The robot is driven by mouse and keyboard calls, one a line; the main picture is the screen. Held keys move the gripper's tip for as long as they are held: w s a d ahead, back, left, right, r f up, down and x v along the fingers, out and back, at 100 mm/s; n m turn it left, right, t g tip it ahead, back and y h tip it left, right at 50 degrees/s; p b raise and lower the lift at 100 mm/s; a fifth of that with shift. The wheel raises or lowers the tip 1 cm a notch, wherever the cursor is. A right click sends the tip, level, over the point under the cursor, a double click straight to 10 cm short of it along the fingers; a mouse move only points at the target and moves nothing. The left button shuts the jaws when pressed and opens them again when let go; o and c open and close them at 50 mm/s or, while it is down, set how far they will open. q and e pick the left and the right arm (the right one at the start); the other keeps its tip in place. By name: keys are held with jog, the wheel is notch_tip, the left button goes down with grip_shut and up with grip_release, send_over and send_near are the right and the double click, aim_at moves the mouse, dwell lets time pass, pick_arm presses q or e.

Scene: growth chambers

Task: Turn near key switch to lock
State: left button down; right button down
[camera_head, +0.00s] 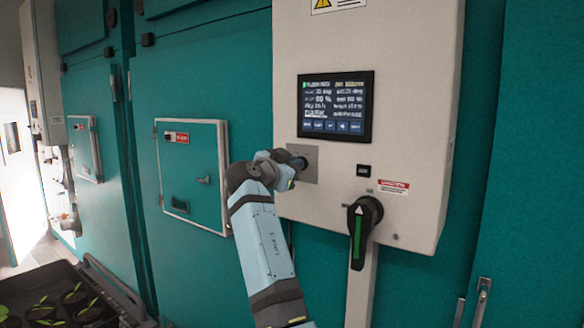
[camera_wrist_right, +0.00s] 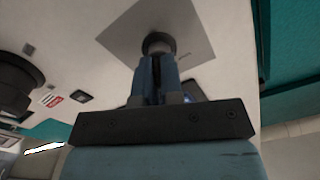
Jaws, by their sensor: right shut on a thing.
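The near key switch (camera_wrist_right: 158,42) is a dark round knob on a square grey plate (camera_head: 309,176) on the front of the near pale control box (camera_head: 420,60). My right gripper (camera_head: 295,163) reaches up to it from below left. In the right wrist view my two blue fingers (camera_wrist_right: 156,66) are closed on the key switch, with the plate (camera_wrist_right: 185,28) behind it. The fingers hide most of the key, so I cannot tell which way it is turned. My left gripper is not in view.
Above the plate is a lit display (camera_head: 335,105). To its right are a small black switch (camera_head: 363,171), a red label (camera_head: 393,187) and a black rotary handle with a green stripe (camera_head: 362,228). A seedling tray (camera_head: 35,275) stands at lower left. Teal chamber doors (camera_head: 200,75) line the wall.

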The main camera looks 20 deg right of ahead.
jog(key=n, duration=0.5)
jog(key=shift+r+b, duration=0.15)
jog(key=shift+b, duration=0.15)
jog(key=n, duration=0.5)
jog(key=shift+w+a+n+p, duration=0.1)
jog(key=shift+n+p, duration=0.2)
jog(key=shift+p, duration=0.1)
jog(key=shift+r, duration=0.1)
jog(key=c, duration=1.3)
grip_release()
jog(key=shift+o, duration=0.2)
jog(key=shift+w+f, duration=0.1)
jog(key=shift+f, duration=0.15)
